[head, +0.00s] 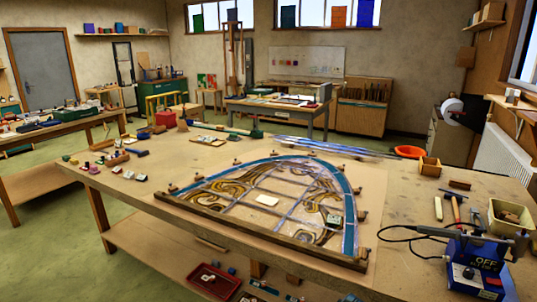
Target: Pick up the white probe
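I cannot make out a thing that is clearly a white probe. A pale, slim stick (438,208) lies on the right part of the workbench (400,215), but I cannot tell what it is. A small white block or card (267,200) lies on the arched leaded panel (285,195). A small dark device with a pale face (334,221) lies on the panel's right part. Neither of my grippers shows in the head view.
A blue soldering station (474,268) marked OFF stands at the front right, with a corded iron above it. Wooden strips and pegs edge the panel.

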